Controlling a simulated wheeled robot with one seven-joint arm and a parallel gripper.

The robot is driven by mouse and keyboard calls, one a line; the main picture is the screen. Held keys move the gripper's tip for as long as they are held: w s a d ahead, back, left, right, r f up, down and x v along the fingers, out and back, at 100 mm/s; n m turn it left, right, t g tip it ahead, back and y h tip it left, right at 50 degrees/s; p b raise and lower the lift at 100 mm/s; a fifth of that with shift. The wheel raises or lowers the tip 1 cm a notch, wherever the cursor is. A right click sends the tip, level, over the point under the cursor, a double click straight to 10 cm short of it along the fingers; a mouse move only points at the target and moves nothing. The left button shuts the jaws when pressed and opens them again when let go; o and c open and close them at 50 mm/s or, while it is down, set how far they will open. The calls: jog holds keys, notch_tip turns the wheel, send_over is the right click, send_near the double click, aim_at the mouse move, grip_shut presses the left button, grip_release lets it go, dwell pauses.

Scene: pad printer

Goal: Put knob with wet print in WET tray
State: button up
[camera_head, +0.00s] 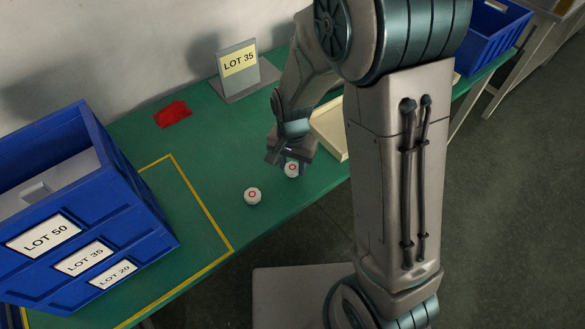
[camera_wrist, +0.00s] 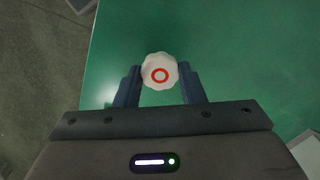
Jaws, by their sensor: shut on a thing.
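A white knob with a red ring print (camera_wrist: 159,71) is between the fingers of my gripper (camera_wrist: 160,86) in the wrist view, print facing the camera. In the head view my gripper (camera_head: 288,165) is shut on this knob (camera_head: 292,170) over the green table, near its front edge. I cannot tell whether the knob is lifted clear of the table. A second white knob with a red ring (camera_head: 252,196) stands on the table to the left of my gripper. A cream tray (camera_head: 328,128) is partly hidden behind my arm; no WET label is readable.
A LOT 35 sign (camera_head: 238,70) and a red piece (camera_head: 173,114) are at the back. Another blue crate (camera_head: 492,35) is at the far right.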

aim_at(292, 167)
notch_tip(292, 167, up, 9)
jog(key=p, duration=0.6)
dwell(0.6)
